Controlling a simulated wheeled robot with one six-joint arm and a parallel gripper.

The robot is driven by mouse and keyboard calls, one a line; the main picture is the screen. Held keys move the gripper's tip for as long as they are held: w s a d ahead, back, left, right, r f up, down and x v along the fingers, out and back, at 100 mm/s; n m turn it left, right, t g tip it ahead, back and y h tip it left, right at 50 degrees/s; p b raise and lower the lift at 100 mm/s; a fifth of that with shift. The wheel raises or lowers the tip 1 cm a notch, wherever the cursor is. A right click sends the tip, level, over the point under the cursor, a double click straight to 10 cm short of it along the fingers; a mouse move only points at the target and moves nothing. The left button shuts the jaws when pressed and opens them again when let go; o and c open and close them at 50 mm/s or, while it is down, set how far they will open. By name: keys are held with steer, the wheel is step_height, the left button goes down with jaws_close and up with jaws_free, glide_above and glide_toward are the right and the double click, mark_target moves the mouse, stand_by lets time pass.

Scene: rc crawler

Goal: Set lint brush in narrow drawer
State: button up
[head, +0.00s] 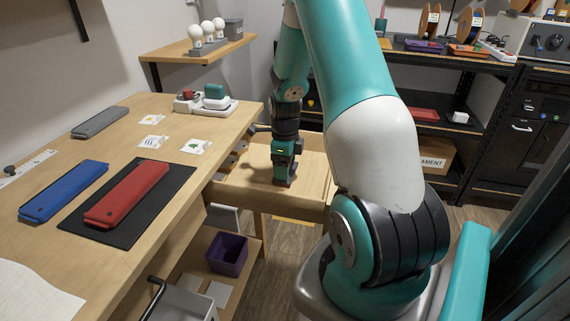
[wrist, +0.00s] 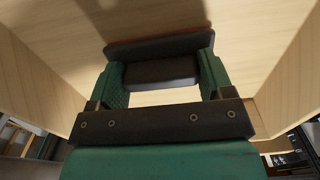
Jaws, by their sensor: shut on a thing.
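My gripper (head: 283,181) points straight down into an open pale wooden drawer (head: 262,201) beside the workbench. In the wrist view my gripper (wrist: 161,76) is shut on the lint brush (wrist: 158,45), a dark bar with a thin reddish-brown edge, crosswise beyond the green fingers. The brush is hidden in the head view. Pale wood of the drawer (wrist: 38,78) surrounds the gripper in the wrist view. I cannot tell whether the brush touches the drawer floor.
The workbench (head: 160,215) at left holds a blue case (head: 64,190), a red case (head: 128,192) on a black mat, a grey case (head: 100,121) and several small cards. A purple bin (head: 228,254) stands below. Black shelves (head: 440,125) stand behind.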

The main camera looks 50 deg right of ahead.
steer(key=o, duration=1)
steer(key=shift+c, duration=0.2)
step_height(320, 180, up, 12)
steer(key=p, duration=0.1)
steer(key=w+a+r+n, duration=0.2)
steer(key=a+r+n, duration=0.2)
steer(key=a+n, duration=0.75)
steer(key=s+a+r+n+t+y, duration=0.1)
steer(key=s+a+r+n, duration=0.1)
steer(key=a+n, duration=0.35)
steer(key=s+a+r+n+y, duration=0.1)
steer(key=s+a+r+n, duration=0.15)
steer(key=a, duration=0.55)
steer(key=s+a+r+n+g+y, duration=0.1)
steer(key=s+a+r+n+y, duration=0.1)
steer(key=s+a+n, duration=1.1)
steer(key=n, duration=0.6)
steer(key=shift+a, duration=0.2)
